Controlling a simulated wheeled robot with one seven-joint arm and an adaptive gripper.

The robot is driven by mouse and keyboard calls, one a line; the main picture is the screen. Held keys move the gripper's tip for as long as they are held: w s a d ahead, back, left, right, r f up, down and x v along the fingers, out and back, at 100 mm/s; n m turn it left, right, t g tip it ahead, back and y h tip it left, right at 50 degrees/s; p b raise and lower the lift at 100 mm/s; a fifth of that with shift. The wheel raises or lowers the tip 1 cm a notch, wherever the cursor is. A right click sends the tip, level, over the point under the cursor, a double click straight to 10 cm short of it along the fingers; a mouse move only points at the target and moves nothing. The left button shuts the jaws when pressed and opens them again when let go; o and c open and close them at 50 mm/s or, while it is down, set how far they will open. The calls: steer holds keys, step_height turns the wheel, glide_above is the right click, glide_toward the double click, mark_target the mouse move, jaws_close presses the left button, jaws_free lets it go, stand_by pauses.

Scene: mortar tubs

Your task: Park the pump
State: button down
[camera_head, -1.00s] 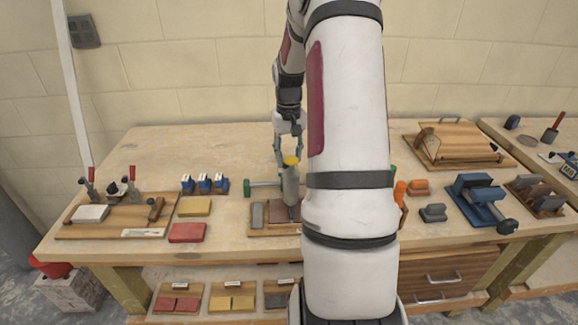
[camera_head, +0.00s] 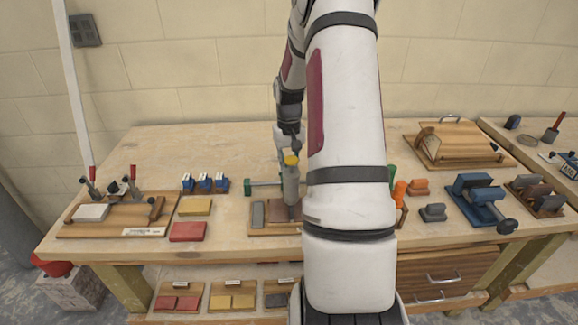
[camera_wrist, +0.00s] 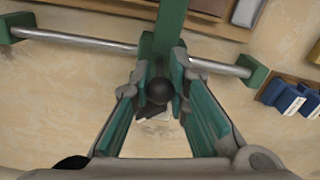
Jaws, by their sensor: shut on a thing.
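A grey cylinder with a yellow cap (camera_head: 291,185), which looks like the pump, stands upright over a wooden tray (camera_head: 258,232). Beside it a metal rod (camera_head: 265,184) with green end blocks runs along the bench. In the wrist view the rod (camera_wrist: 80,39) passes under a green bar (camera_wrist: 170,30), with a black ball knob (camera_wrist: 158,91) at its near end. My gripper (camera_wrist: 160,84) is shut on the black knob, one green-padded finger on each side. In the head view my gripper (camera_head: 293,148) is behind the yellow cap, its fingertips partly hidden.
Blue blocks (camera_head: 204,182) stand left of the rod, near yellow (camera_head: 195,206) and red (camera_head: 188,232) slabs. A clamp board (camera_head: 110,222) is farther left. A blue vise (camera_head: 478,200) stands right. The bench behind is clear; my arm hides its middle.

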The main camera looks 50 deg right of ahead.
steer(key=w+a+b, duration=0.2)
steer(key=w+a, duration=0.4)
steer(key=w, duration=0.1)
steer(key=shift+w, duration=0.25)
steer(key=shift+a+r, duration=0.1)
steer(key=shift+a, duration=0.05)
steer(key=c, duration=1.5)
jaws_free()
steer(key=shift+w, duration=0.1)
step_height(320, 180, up, 12)
steer(key=shift+f, duration=0.1)
